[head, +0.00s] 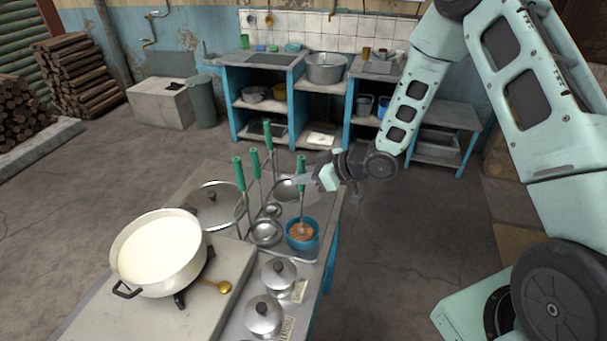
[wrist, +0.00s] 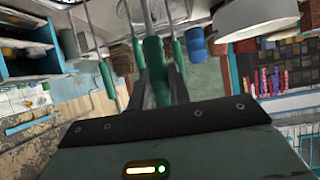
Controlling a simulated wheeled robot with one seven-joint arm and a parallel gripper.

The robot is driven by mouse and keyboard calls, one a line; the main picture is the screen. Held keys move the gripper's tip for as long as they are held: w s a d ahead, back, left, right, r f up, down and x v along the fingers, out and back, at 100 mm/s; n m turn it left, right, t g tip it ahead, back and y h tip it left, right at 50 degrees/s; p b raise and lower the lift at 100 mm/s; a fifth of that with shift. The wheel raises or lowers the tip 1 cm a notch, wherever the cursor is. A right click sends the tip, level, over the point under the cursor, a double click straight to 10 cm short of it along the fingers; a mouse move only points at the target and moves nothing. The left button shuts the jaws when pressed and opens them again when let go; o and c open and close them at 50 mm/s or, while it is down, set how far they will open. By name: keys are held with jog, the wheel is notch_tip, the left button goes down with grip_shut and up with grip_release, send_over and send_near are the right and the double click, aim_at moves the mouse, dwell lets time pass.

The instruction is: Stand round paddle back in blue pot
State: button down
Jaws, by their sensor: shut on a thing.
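The round paddle has a green handle (head: 301,172) and a thin shaft, and stands roughly upright. Its round brown lower end (head: 302,230) appears within the rim of the small blue pot (head: 301,244); I cannot tell whether it touches the bottom. My gripper (head: 304,181) reaches in from the right and is shut on the green handle, above the pot. In the wrist view the green handle (wrist: 153,55) is between the fingers of my gripper (wrist: 160,88). The blue pot is not clearly seen there.
Several other green-handled tools (head: 254,163) stand close on the left. Small metal bowls (head: 265,233) sit beside the blue pot. Lidded pots (head: 279,272) stand in front, and a large white pot (head: 158,250) of milk is at left. Open floor lies right of the counter.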

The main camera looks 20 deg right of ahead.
jog(key=shift+f, duration=0.3)
jog(key=c, duration=1.2)
grip_release()
jog(key=shift+d, duration=0.1)
jog(key=b+v, duration=0.3)
jog(key=v, duration=1.4)
jog(key=shift+r, duration=0.2)
jog(key=shift+s, duration=0.15)
